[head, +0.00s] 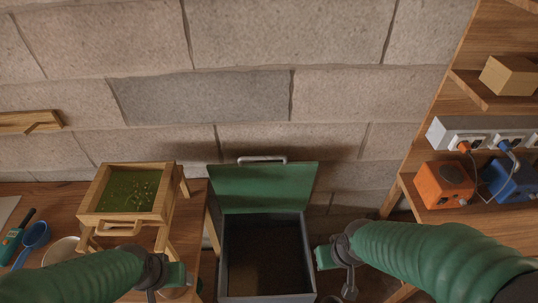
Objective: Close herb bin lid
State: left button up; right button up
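The herb bin is an open grey box (223,262) with a dark, shadowed inside, in the lower middle of the head view. Its green lid (263,188) stands raised at the back, tilted up towards the wall. A pale metal handle (262,159) is on the lid's top edge. My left gripper (172,277) is left of the bin, in front of the wooden stand, apart from the lid. My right gripper (330,259) is just right of the bin, lower in the picture than the lid and apart from it. The fingers of both are too unclear to read.
A wooden-framed tray of green herbs (127,216) stands on legs on the left table. A blue scoop (34,237) and a pale bowl (62,252) lie further left. A wooden shelf at right holds an orange box (443,184), a blue box (512,180) and a power strip (480,131).

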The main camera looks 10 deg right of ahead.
aim_at(240, 187)
jog(key=i+j+u, duration=0.1)
jog(key=j+u, duration=0.3)
jog(key=i+j+u, duration=0.15)
jog(key=j+u, duration=0.25)
